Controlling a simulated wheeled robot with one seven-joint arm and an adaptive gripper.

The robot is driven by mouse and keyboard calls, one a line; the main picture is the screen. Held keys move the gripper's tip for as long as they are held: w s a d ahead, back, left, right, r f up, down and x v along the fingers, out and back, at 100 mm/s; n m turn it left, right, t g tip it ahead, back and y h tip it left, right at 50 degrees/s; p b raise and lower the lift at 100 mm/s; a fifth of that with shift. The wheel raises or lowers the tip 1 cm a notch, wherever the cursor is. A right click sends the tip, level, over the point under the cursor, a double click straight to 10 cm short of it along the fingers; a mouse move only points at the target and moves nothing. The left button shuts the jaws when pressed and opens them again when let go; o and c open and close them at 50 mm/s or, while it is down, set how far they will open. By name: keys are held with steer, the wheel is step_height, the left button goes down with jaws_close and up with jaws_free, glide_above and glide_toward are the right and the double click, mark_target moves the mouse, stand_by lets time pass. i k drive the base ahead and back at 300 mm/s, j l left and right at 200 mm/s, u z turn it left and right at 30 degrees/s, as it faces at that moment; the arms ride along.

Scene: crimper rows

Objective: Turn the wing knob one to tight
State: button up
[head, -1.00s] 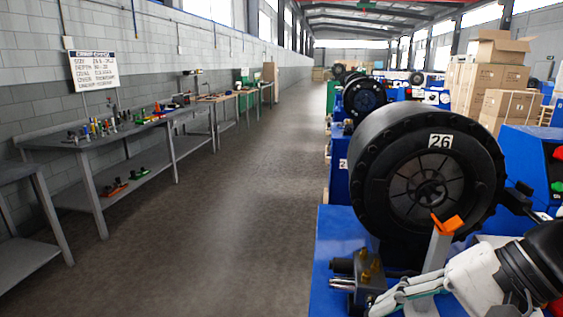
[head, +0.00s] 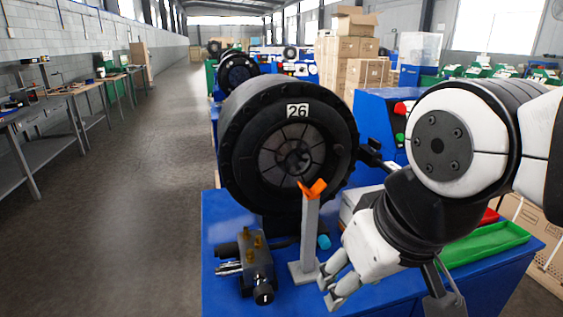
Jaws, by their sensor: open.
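An orange wing-shaped knob (head: 313,188) sits on top of a grey upright post (head: 309,235) in the head view. The post stands on the blue bench top, in front of the black crimper head (head: 290,160) numbered 26. I take this orange piece for the wing knob; no label on it shows. My gripper (head: 328,288) is open, low beside the foot of the post on its right, well below the knob. It appears empty. Whether a finger touches the post base cannot be told.
A grey valve block (head: 258,268) with brass fittings and a black knob stands left of the post. A green tray (head: 485,243) and a red tray lie right, partly behind my arm. A blue cabinet (head: 375,118) with buttons stands behind. The aisle at left is clear.

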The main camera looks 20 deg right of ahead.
mark_target(375, 145)
steer(key=z, duration=0.75)
